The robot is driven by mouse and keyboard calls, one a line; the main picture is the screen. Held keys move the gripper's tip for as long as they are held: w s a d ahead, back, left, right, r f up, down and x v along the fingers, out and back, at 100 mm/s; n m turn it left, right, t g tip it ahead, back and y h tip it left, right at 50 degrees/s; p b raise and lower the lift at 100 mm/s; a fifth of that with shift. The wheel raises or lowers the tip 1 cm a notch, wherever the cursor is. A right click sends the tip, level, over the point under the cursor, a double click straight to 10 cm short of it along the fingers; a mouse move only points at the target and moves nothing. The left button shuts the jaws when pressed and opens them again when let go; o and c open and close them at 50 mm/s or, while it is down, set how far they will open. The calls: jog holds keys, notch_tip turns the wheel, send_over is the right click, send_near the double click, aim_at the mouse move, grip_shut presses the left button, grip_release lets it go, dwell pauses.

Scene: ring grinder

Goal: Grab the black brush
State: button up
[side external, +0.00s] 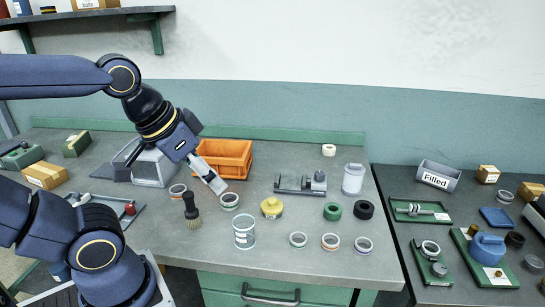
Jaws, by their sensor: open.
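The black brush (190,207) stands on the grey workbench with its dark handle up and tan bristles down, near the bench's front left of centre. My gripper (218,187) is above and to the right of the brush, pointing down and to the right. It is open, and nothing shows between its fingers. It looks apart from the brush; the exact height is hard to judge from this one view.
An orange bin (225,158) stands behind my gripper. More rings, a vise (301,184) and a white jar (353,179) lie to the right.

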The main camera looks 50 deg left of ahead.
jog(key=shift+o, duration=0.3)
jog(key=n+g, duration=0.4)
jog(key=g, duration=0.2)
send_over(187, 192)
notch_tip(187, 192, down, 8)
jog(key=shift+r, duration=0.2)
notch_tip(187, 192, down, 10)
jog(key=f, duration=0.6)
jog(key=shift+d, duration=0.4)
grip_shut()
